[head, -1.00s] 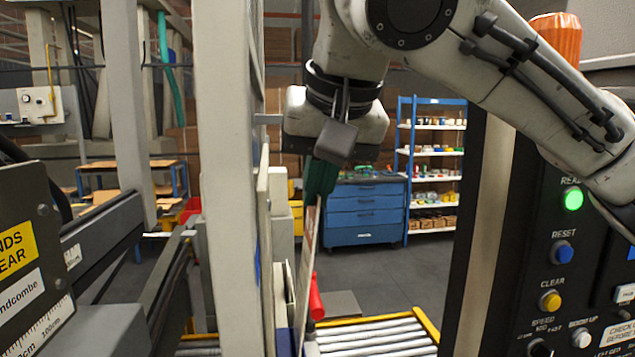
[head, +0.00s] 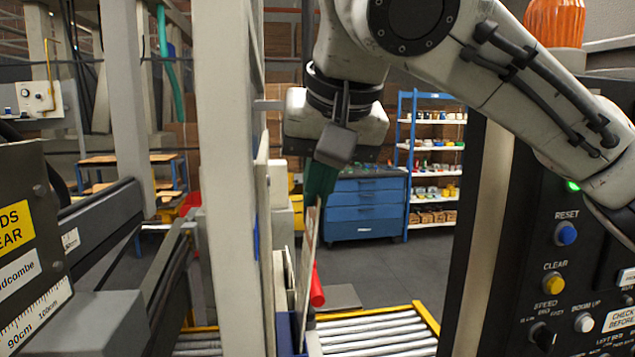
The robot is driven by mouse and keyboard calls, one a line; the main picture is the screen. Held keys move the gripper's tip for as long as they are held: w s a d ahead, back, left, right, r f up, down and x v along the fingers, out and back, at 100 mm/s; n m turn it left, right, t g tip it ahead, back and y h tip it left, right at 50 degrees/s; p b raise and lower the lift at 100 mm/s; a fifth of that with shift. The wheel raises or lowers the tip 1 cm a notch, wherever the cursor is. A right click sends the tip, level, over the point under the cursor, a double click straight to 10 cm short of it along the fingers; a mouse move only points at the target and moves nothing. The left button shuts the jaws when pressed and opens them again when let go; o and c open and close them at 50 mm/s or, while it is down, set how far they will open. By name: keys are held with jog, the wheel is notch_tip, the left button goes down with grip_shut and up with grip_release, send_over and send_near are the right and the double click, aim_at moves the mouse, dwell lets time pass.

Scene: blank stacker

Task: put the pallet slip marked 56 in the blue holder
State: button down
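My gripper (head: 320,184), with dark green fingers, is shut on the top of a thin pale slip (head: 308,250). The slip hangs down nearly edge-on and slightly tilted, so I cannot read its number. The blue holder (head: 286,332) shows partly at the bottom, beside the tall pale post. The slip's lower end is at the holder; whether it is inside or in front of it, I cannot tell. Other pale sheets or plates (head: 279,285) stand upright just left of the slip.
A red handle (head: 317,288) sits close right of the slip. A roller conveyor (head: 375,332) with yellow edges lies below right. A tall pale post (head: 228,180) stands close on the left. A black button panel (head: 545,255) stands on the right.

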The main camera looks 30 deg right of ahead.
jog(key=shift+f+b, duration=0.95)
jog(key=shift+f, duration=0.35)
jog(key=c, duration=1.3)
grip_release()
jog(key=shift+o, duration=0.2)
jog(key=shift+r, duration=0.1)
jog(key=b+v, duration=0.1)
jog(key=v, duration=0.9)
jog(key=shift+s+r, duration=0.15)
jog(key=shift+r, duration=0.15)
